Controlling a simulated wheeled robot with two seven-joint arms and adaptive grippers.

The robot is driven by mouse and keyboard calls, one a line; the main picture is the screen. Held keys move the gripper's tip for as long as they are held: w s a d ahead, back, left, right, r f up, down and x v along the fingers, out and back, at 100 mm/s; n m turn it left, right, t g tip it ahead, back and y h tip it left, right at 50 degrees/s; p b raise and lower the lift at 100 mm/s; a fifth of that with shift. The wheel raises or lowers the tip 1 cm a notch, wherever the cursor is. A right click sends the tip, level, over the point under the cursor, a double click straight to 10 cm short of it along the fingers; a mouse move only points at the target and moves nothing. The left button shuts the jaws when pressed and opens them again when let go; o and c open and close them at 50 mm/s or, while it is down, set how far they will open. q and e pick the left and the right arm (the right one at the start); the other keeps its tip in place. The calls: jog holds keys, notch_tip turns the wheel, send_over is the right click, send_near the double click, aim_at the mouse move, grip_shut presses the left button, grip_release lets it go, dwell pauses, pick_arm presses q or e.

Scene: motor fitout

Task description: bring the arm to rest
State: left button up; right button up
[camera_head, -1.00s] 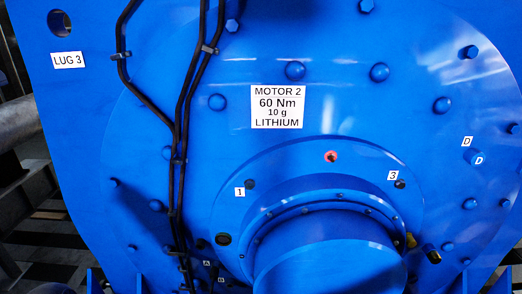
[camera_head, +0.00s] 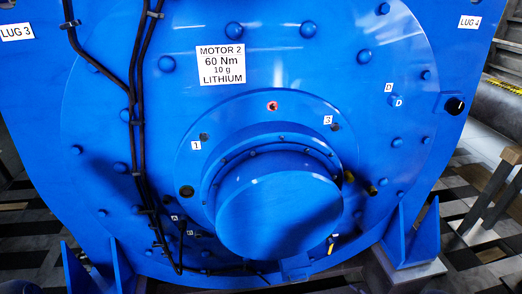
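Neither of my grippers nor my arms shows in the head view. A large blue motor (camera_head: 110,180) fills most of the view. Its round hub (camera_head: 280,215) sticks out toward me at the lower middle. A white label (camera_head: 221,65) on the motor face reads MOTOR 2, 60 Nm, 10 g, LITHIUM. A small port with a red ring (camera_head: 272,106) sits above the hub, between ports marked 1 (camera_head: 203,137) and 3 (camera_head: 335,127).
Black cables (camera_head: 137,130) run down the motor's left side. Blue support brackets (camera_head: 410,235) stand at the lower right. A grey pipe (camera_head: 495,108) and metal frame lie at right, above a checkered floor (camera_head: 470,255).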

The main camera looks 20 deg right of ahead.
jog(key=w+a+f+m+g+y, duration=0.15)
jog(key=a+g+y, duration=0.55)
jog(key=a, duration=1.7)
jog(key=s+a+r+g+h, duration=0.1)
jog(key=s+a+r, duration=0.1)
jog(key=a, duration=0.5)
jog(key=s+a+r+g+h+p, duration=0.1)
jog(key=s+a+r+g+h, duration=0.1)
jog(key=a+r, duration=0.2)
jog(key=s+a+r+g+h, duration=0.1)
jog(key=s+a+r+g, duration=0.1)
jog(key=a, duration=0.8)
notch_tip(320, 180, up, 2)
jog(key=shift+s+a+r+h+p, duration=0.1)
jog(key=shift+s+a+h+p, duration=0.2)
jog(key=shift+s, duration=0.25)
jog(key=shift+c, duration=0.8)
jog(key=shift+a, duration=0.1)
